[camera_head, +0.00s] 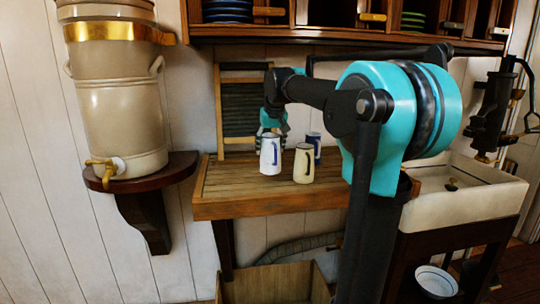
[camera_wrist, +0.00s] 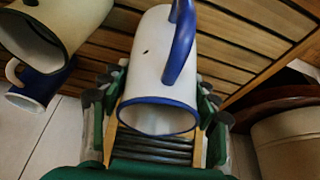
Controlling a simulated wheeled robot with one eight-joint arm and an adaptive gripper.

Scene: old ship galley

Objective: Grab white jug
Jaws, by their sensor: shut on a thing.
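The white jug (camera_head: 269,158) with a blue handle and blue rim is upright at the wooden counter's left part, in the head view. In the wrist view the white jug (camera_wrist: 160,85) lies between the two fingers of my gripper (camera_wrist: 160,105), its rim toward the palm and its handle pointing up in the picture. My gripper (camera_head: 271,132) comes from above and behind and is shut on the jug. Whether the jug's base touches the counter, I cannot tell. The far sides of the fingers are partly hidden.
A cream jug (camera_head: 303,165) with a dark handle stands close on the right, with a blue mug (camera_head: 315,146) behind it. The slatted counter (camera_head: 235,188) is clear at left and front. A washboard (camera_head: 240,105) leans behind; a sink (camera_head: 470,195) is at right.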

